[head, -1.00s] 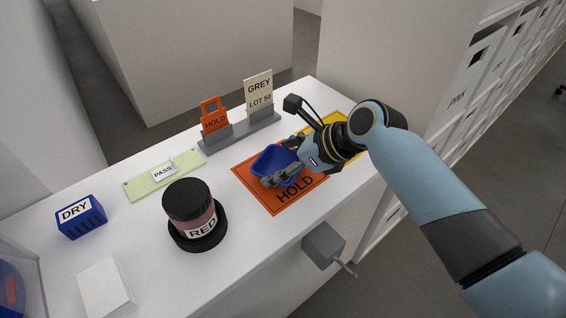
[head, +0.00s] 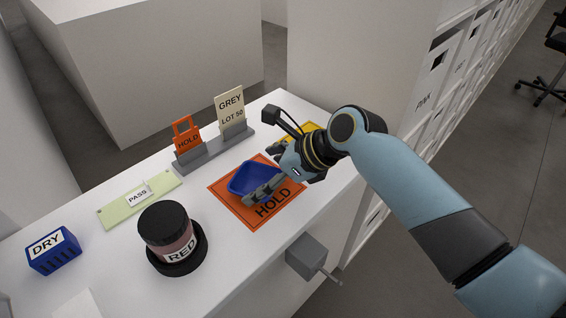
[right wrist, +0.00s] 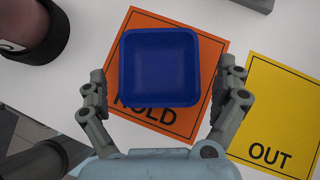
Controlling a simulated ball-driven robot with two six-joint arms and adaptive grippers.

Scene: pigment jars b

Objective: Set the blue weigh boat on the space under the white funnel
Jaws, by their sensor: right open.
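The blue weigh boat (head: 252,180) sits on the orange HOLD mat (head: 228,203) on the white counter. It also shows in the right wrist view (right wrist: 160,66), over the mat (right wrist: 213,50). My right gripper (head: 260,172) is open, with its fingers on either side of the boat. In the right wrist view the fingers (right wrist: 162,72) stand to the left and right of the boat, with gaps between. In the head view the near finger covers part of the boat's front side. The white funnel is not in view. My left gripper is not in view.
A RED jar (head: 166,228) stands in a black holder left of the mat. A yellow OUT mat (right wrist: 275,118) lies beside the orange one. Behind are a grey rack (head: 205,150) with HOLD and GREY signs, and a green PASS strip (head: 115,210). A blue DRY block (head: 55,252) is at left.

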